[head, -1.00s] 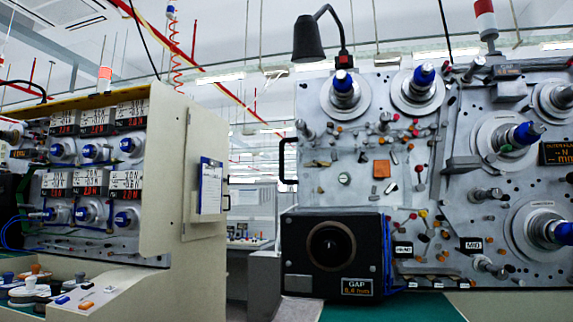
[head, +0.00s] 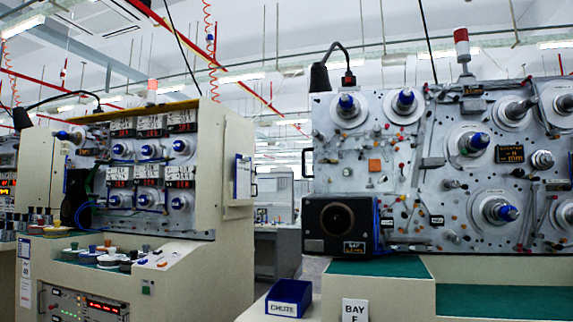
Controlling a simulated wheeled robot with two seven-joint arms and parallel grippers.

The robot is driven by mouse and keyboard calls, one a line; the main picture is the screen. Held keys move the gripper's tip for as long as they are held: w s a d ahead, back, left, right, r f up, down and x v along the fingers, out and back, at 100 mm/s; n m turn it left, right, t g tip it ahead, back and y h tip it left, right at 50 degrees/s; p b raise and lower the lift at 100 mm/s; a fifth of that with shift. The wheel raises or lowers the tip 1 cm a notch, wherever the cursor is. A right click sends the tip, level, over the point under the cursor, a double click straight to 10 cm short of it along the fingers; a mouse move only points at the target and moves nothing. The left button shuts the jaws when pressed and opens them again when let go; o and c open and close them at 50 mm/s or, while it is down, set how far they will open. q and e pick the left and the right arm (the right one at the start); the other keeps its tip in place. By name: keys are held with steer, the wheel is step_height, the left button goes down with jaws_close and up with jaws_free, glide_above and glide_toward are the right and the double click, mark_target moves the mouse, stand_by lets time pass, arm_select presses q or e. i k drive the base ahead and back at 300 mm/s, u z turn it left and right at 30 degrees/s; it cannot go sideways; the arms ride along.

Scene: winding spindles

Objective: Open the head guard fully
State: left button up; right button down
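A black box-shaped head unit (head: 340,226) with a dark round opening sits at the lower left of the right-hand machine panel (head: 390,140). Its front bears a small GAP readout (head: 354,248), whose digits are too small to read now. I cannot tell which part is the head guard or whether any guard stands open. A black handle (head: 306,163) sticks out from the left edge of this panel. Neither of my grippers is in view.
A blue CHUTE bin (head: 288,298) and a BAY F sign (head: 355,310) stand in front of the right-hand machine. A green mat (head: 380,267) covers its ledge. The beige left-hand machine (head: 225,190) stands across an aisle (head: 313,268).

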mark_target(320, 152)
steer(key=u, duration=0.75)
steer(key=i, duration=0.8)
steer(key=u, duration=0.55)
steer(key=i, duration=0.9)
steer(key=z, duration=0.45)
